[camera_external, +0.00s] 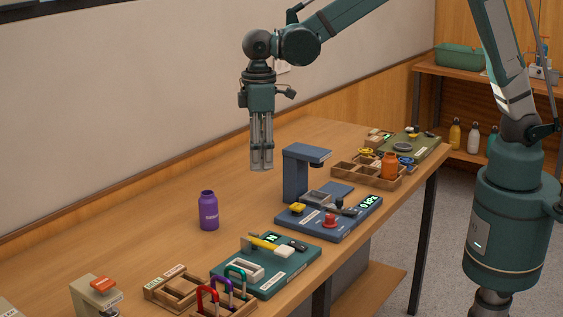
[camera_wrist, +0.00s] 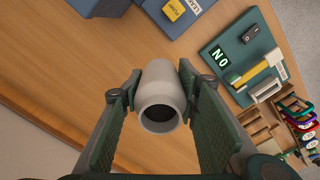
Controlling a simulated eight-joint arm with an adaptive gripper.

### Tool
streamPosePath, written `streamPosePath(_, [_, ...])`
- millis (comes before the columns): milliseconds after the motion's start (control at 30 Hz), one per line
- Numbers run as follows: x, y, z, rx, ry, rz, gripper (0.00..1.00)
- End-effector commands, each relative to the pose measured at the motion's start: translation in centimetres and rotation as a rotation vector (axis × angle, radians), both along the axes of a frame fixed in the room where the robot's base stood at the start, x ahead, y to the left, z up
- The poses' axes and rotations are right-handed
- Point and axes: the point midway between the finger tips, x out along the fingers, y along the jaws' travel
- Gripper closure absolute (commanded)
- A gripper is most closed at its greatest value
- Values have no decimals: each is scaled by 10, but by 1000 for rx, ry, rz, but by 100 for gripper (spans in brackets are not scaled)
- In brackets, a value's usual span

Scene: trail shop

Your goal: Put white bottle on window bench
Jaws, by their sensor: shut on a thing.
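A white, open-mouthed bottle (camera_wrist: 161,98) sits between my two fingers in the wrist view, with its mouth facing the camera. My gripper (camera_wrist: 158,85) is shut on it. In the external view my gripper (camera_external: 262,166) points down, well above the long wooden table (camera_external: 150,215), and the bottle is hard to tell from the pale fingers. Another white bottle (camera_external: 473,140) stands on the lower shelf of the wooden unit at the back right. No label in view marks a window bench.
A purple bottle (camera_external: 208,211) stands on the table. A blue station (camera_external: 325,215), a green board with a hammer (camera_external: 266,262), an orange bottle (camera_external: 389,166) in a wooden tray and a rack of coloured locks (camera_external: 225,300) line the right side. The table's left side is mostly clear.

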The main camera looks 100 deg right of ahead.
Motion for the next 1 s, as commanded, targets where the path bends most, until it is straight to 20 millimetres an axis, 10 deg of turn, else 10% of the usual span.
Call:
streamPosePath(467, [52,19,6,0,0,1,83])
streamPosePath(1000, [161,72,14,-1,0,2,83])
